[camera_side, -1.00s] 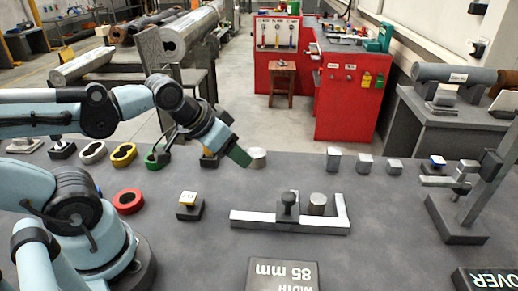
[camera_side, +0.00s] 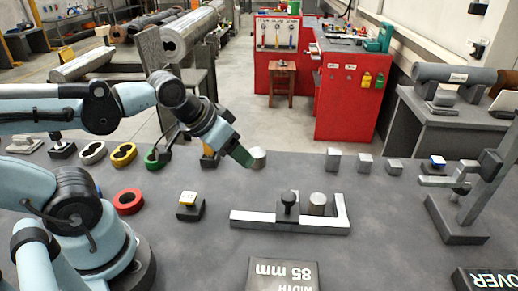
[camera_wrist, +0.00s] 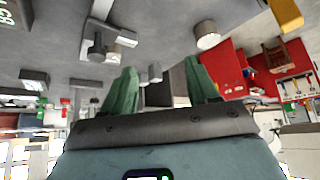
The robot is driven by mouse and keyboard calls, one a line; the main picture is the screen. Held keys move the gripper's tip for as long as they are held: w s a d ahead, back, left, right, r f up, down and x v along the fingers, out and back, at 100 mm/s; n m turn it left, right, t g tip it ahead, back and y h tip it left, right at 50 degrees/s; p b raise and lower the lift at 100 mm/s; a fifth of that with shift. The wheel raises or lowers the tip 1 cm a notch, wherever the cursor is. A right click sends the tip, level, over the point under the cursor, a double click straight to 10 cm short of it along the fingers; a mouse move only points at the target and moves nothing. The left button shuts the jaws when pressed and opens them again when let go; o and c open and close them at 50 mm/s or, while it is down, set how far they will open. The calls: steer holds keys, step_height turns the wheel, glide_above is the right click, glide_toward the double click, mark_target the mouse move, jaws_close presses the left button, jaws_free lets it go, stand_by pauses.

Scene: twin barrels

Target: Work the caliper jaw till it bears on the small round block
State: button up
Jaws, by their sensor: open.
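The caliper (camera_side: 262,220) is a pale L-shaped frame lying on the bench in the middle of the side view, with its upright end at the right. Its sliding jaw (camera_side: 287,212) is a dark block with a black knob on top. The small round block (camera_side: 317,203), a grey cylinder, stands between the jaw and the upright end. A narrow gap seems to lie between jaw and cylinder; contact cannot be told for certain. My gripper (camera_side: 245,158) is behind and left of the caliper, above the bench. Its green fingers (camera_wrist: 162,82) are apart and empty in the wrist view.
Another short cylinder (camera_side: 258,158) stands close behind my fingertips. Several grey blocks (camera_side: 365,163) line the bench's far edge. A stand (camera_side: 457,222) is at the right, and a sign (camera_side: 283,275) reading 85 mm is in front.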

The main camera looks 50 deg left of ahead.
steer(key=w+d+r+n+g, duration=0.1)
steer(key=w+d+r+g, duration=0.2)
steer(key=d+r, duration=0.15)
steer(key=n+g, duration=0.2)
steer(key=g, duration=0.2)
glide_toward(289, 195)
steer(key=shift+d+f, duration=0.15)
steer(key=shift+f, duration=4.2)
steer(key=c, duration=0.9)
steer(key=shift+w+d, duration=1.7)
steer(key=shift+w, duration=0.05)
steer(key=shift+c, duration=0.2)
steer(key=o, duration=0.9)
steer(key=shift+o, duration=0.2)
